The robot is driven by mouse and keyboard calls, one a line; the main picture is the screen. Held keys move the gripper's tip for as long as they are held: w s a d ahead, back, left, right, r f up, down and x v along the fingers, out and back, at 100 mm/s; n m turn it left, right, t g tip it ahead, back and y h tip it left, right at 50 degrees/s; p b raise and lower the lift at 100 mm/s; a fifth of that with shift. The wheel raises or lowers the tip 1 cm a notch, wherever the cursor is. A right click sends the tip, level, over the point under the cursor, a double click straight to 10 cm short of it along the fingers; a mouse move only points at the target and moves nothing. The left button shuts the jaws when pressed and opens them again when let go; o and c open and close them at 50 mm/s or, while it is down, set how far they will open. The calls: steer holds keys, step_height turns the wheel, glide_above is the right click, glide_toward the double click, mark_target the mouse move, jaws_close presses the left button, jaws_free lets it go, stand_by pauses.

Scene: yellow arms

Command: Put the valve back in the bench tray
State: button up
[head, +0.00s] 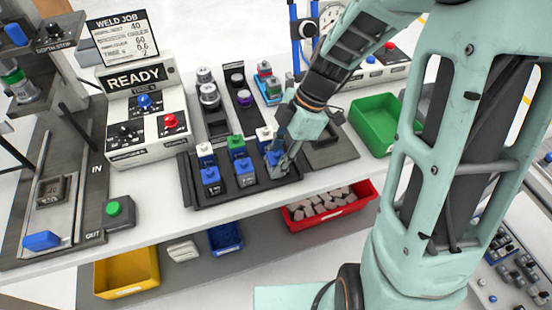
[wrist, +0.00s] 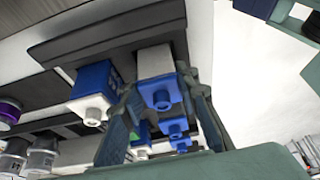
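The black bench tray (head: 232,195) on the white bench holds several small valves with blue, white and green parts. My gripper (head: 282,160) is at the tray's right end, pointing down. A blue-and-white valve (wrist: 160,90) is between its fingers (wrist: 163,100) in the wrist view, with a finger close against each side; the gripper appears shut on it. In the head view, this valve (head: 274,157) is partly covered by the fingers. It is at the tray's front right position; whether it is fully seated cannot be told. A blue valve with a white knob (wrist: 92,92) is beside it.
A green bin (head: 376,124) and a dark square pad (head: 332,150) are to the right. Behind the tray stand metal cylinders (head: 209,95) and a few blue-red parts (head: 267,82). The READY control box (head: 145,115) is left. A red bin (head: 330,210) is below the front edge.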

steer(key=o, duration=0.4)
steer(key=shift+r, duration=0.2)
steer(key=v, duration=1.2)
steer(key=shift+d+p, duration=0.1)
steer(key=shift+p, duration=0.2)
